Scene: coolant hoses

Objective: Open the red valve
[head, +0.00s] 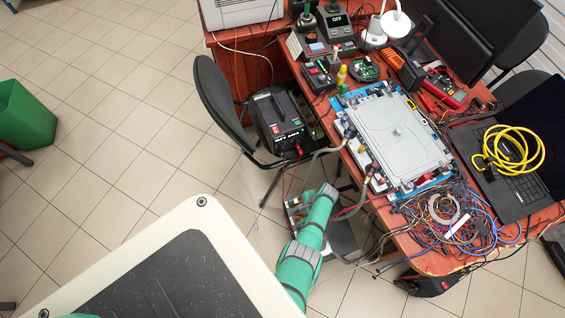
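A grey rectangular unit (398,137) lies on a blue-edged base on the red-brown table. Small fittings with coloured parts (374,169) sit along its left edge, and hoses run from them. Some red shows there, but it is too small to tell which part is the red valve or how its handle is turned. My green arm reaches up from the bottom and ends left of the table edge, below these fittings. My gripper cannot be made out, so whether it holds anything is not shown.
Tangled wires (440,215) spread over the table's near end, some hanging off the edge. A laptop (515,165) with a coiled yellow cable (508,148) is at right. A black chair (222,100) and a power supply box (279,120) stand left of the table.

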